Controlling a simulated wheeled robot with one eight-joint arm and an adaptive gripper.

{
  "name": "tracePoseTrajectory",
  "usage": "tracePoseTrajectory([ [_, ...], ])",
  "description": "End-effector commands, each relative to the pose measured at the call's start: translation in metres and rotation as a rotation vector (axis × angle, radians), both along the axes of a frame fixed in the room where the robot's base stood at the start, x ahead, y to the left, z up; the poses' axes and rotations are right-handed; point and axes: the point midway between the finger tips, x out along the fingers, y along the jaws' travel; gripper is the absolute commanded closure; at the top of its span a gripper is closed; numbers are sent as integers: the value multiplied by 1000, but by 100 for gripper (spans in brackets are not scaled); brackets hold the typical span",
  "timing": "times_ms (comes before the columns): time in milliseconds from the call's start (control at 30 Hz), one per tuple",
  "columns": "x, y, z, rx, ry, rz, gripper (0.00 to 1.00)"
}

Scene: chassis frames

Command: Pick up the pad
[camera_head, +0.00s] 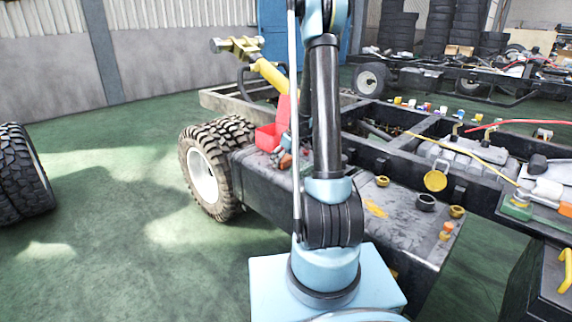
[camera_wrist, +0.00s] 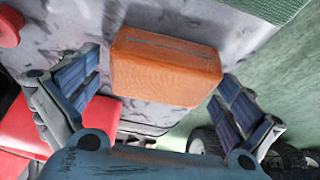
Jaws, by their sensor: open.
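The pad (camera_wrist: 165,68), as I take it, is an orange-brown block with rounded edges and a dark line along one face. In the wrist view it rests on a worn grey surface (camera_wrist: 190,20). My gripper (camera_wrist: 160,74) is open, with one dark-padded finger on each side of the pad. Gaps show between the fingers and the pad; I cannot tell how far above the surface the fingertips are. In the head view my arm hides most of this spot, and a small orange-brown patch (camera_head: 286,160) shows beside it, perhaps the pad.
An open red box (camera_head: 268,137) stands close to the gripper; red also shows at the left in the wrist view (camera_wrist: 98,117). A truck wheel (camera_head: 203,176) is beside the chassis tank (camera_head: 400,220). Several caps and fittings lie to the right.

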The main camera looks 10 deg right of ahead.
Motion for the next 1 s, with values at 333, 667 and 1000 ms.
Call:
tracePoseTrajectory([
  [333,0,-1,0,0,0,-1,40],
  [667,0,-2,7,0,0,-2,41],
  [1000,-1,-2,56,0,0,-2,41],
])
